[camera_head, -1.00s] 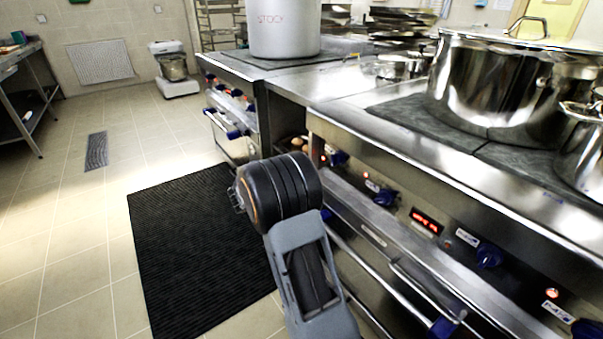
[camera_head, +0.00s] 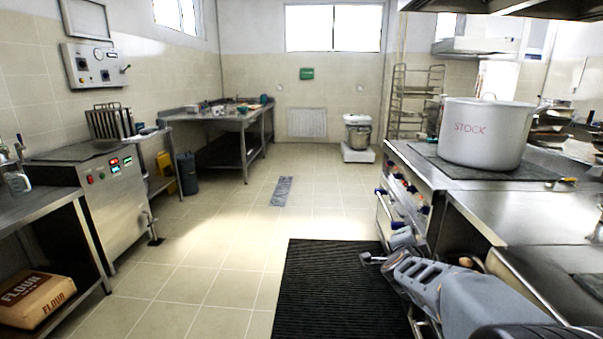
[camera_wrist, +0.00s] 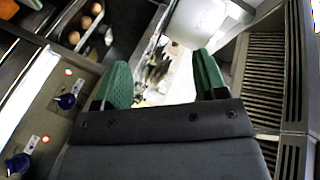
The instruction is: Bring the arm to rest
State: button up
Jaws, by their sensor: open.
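My arm (camera_head: 460,290) reaches up from the lower right corner in the head view, folded low beside the stove front, over the right edge of the black mat. My gripper (camera_wrist: 163,78) shows in the wrist view with its two green fingertips spread wide apart. Nothing is held between them. In the head view the fingertips cannot be made out clearly.
The stove front with blue knobs (camera_wrist: 67,101) is close on the left in the wrist view, with eggs (camera_wrist: 86,22) beyond. A stockpot (camera_head: 486,137) stands on the range at right. The black mat (camera_head: 325,290) and tiled floor (camera_head: 215,250) are clear. A flour sack (camera_head: 35,298) lies at left.

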jog(key=s+a+r+n+y+p, duration=0.5)
jog(key=a+r+n+y+p, duration=0.1)
jog(key=a+r+n, duration=0.15)
jog(key=s+a+r+n+g+p, duration=0.1)
jog(key=s+n+g+p, duration=0.3)
jog(key=s, duration=0.6)
jog(key=s+a+r+n+g+y+p, duration=0.1)
jog(key=s+n+g+p, duration=0.4)
jog(key=s, duration=0.5)
jog(key=a+r+p, duration=0.1)
jog(key=a, duration=0.1)
jog(key=shift+a+r+n+g, duration=0.3)
jog(key=shift+n, duration=0.05)
jog(key=shift+s, duration=0.1)
jog(key=shift+c, duration=0.2)
